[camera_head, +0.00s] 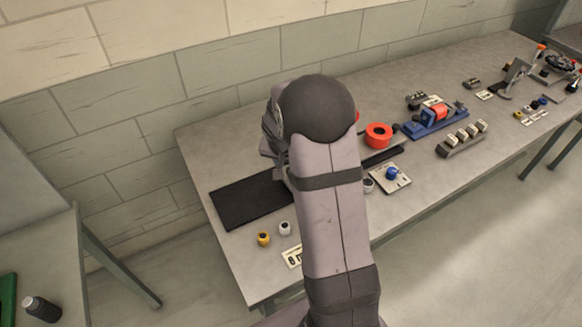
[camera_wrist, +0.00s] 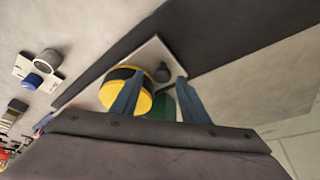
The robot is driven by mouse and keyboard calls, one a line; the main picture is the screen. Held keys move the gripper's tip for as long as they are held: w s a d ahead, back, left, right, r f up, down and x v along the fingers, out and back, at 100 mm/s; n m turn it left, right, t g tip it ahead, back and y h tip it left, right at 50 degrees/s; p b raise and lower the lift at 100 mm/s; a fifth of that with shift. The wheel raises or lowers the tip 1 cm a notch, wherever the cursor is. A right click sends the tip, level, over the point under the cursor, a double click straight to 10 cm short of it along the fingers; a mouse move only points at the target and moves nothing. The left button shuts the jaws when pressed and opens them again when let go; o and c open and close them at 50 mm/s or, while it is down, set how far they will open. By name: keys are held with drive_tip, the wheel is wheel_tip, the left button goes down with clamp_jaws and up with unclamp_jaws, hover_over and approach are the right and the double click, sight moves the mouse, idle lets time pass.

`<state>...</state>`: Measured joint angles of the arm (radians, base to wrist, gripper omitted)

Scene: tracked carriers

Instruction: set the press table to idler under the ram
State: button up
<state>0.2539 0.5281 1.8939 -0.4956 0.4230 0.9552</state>
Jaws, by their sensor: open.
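In the wrist view my gripper (camera_wrist: 160,76) is open, its two blue-grey fingers apart. A round yellow and black part (camera_wrist: 118,90) lies behind and beside the left finger. A small dark knob (camera_wrist: 162,72) shows between the fingers on a pale plate (camera_wrist: 150,50). A green part (camera_wrist: 160,104) shows lower between the fingers, mostly hidden. I cannot tell whether the fingers touch any of these, or which part is the press table, idler or ram. In the head view my arm hides the gripper and what lies under it.
A black mat (camera_head: 240,204) lies on the long grey bench (camera_head: 240,150). A red-orange ring (camera_head: 378,135), a plate with a blue knob (camera_head: 391,174) and a blue device (camera_head: 435,121) stand right of my arm. Yellow (camera_head: 264,239) and white (camera_head: 285,228) small parts sit near the front-left edge.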

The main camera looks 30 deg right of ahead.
drive_tip(key=b+v, duration=0.1)
drive_tip(key=v, duration=0.5)
drive_tip(key=shift+r, duration=0.15)
idle(0.3)
drive_tip(key=s+a+f+n+g+y, duration=0.1)
drive_tip(key=s+a+n, duration=0.3)
drive_tip(key=s+a, duration=0.3)
drive_tip(key=s+a+f+n+g+y, duration=0.2)
drive_tip(key=s+a+n, duration=0.3)
drive_tip(key=s, duration=1)
drive_tip(key=a, duration=0.3)
drive_tip(key=shift+s+a+f, duration=0.15)
drive_tip(key=shift+s+a, duration=0.05)
drive_tip(key=shift+s, duration=0.1)
